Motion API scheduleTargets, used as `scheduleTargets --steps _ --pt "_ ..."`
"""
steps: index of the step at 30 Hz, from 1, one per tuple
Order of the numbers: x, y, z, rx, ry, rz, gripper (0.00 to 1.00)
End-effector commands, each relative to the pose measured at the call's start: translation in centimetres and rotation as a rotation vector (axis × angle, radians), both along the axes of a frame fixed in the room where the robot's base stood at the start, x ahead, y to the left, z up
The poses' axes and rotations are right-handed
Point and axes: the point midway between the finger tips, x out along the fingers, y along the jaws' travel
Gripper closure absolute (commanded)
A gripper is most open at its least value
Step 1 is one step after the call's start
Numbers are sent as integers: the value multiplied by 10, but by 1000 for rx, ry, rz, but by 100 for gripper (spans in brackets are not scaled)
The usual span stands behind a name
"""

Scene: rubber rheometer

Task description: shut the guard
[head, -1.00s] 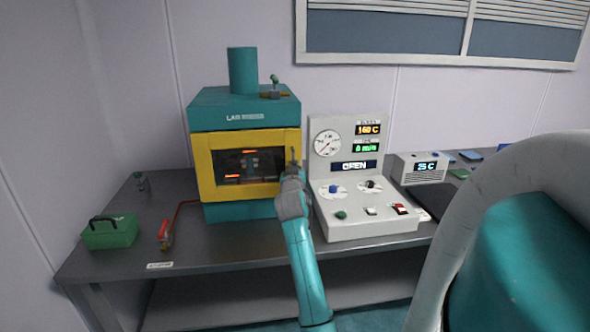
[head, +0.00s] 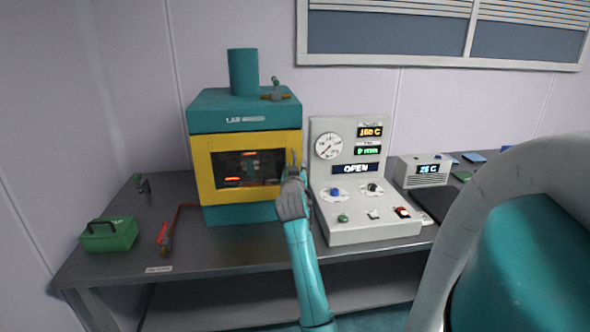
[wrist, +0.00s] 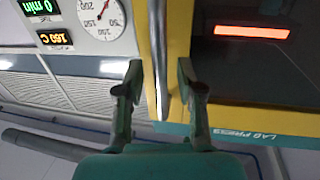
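The guard is a yellow frame (head: 202,170) around a dark window on the front of the teal lab press (head: 225,118). It looks nearly flush with the press front; I cannot tell how far ajar it is. The guard's upright metal handle bar (wrist: 158,50) is at its right edge. My gripper (head: 293,168) is at that edge. In the wrist view, my gripper (wrist: 160,88) is open, one finger on each side of the bar's line, with gaps to both. Whether the bar reaches between the fingertips in depth is unclear.
The control panel (head: 372,215) stands close right of my gripper, its display reading OPEN. A red-handled valve (head: 164,238) and green box (head: 108,236) are at the left of the bench (head: 225,252). A small grey unit (head: 422,172) is at the right.

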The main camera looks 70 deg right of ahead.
Motion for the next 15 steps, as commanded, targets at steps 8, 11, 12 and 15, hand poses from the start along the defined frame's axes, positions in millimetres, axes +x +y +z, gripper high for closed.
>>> scheduleTargets --steps 8,11,12,15 --pt "-7 22 -1 1 0 1 63" --pt "-13 40 -1 0 0 2 63" --pt "-16 48 -1 0 1 1 63" --pt "-22 67 -1 0 0 1 63"
